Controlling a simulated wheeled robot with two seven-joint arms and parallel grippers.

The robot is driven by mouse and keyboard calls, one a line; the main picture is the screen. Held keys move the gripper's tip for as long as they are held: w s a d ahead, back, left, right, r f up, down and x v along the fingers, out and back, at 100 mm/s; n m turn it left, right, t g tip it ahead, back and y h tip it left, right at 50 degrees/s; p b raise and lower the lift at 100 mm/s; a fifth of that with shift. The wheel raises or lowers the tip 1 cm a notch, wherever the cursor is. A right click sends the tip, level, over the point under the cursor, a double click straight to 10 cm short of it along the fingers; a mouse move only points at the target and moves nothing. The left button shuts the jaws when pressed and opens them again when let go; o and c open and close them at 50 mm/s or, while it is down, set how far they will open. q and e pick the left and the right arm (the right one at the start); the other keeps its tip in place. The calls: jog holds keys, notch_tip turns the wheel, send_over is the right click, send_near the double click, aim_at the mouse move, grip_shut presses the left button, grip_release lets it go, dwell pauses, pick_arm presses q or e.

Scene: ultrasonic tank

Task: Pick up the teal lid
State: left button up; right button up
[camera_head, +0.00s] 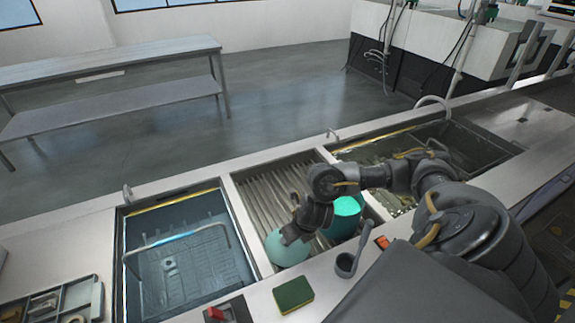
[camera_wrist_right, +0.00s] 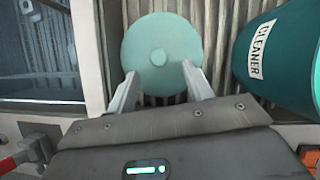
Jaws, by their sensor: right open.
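The teal lid (camera_wrist_right: 160,48) is a round disc with a small knob in its middle. It lies on the ribbed drain area. In the head view it shows as a teal patch (camera_head: 284,250), partly hidden by my right arm. My right gripper (camera_wrist_right: 158,78) is open, with its two fingers at the near edge of the lid, on either side of the knob's line. Nothing is between the fingers that I can see gripped. My left gripper is not in view.
A teal bottle labelled CLEANER (camera_wrist_right: 282,62) stands or lies close to the right of the lid; it also shows in the head view (camera_head: 345,215). A water-filled tank (camera_head: 185,275) is at left. A green-yellow sponge (camera_head: 293,294) and a dark cup (camera_head: 346,263) sit on the front ledge.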

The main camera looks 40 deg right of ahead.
jog(key=shift+w+f, duration=0.25)
jog(key=shift+f, duration=0.6)
jog(key=x, duration=0.4)
jog(key=shift+w+a+f, duration=0.1)
jog(key=shift+f, duration=0.1)
jog(key=shift+r, duration=0.1)
jog(key=c, duration=1.1)
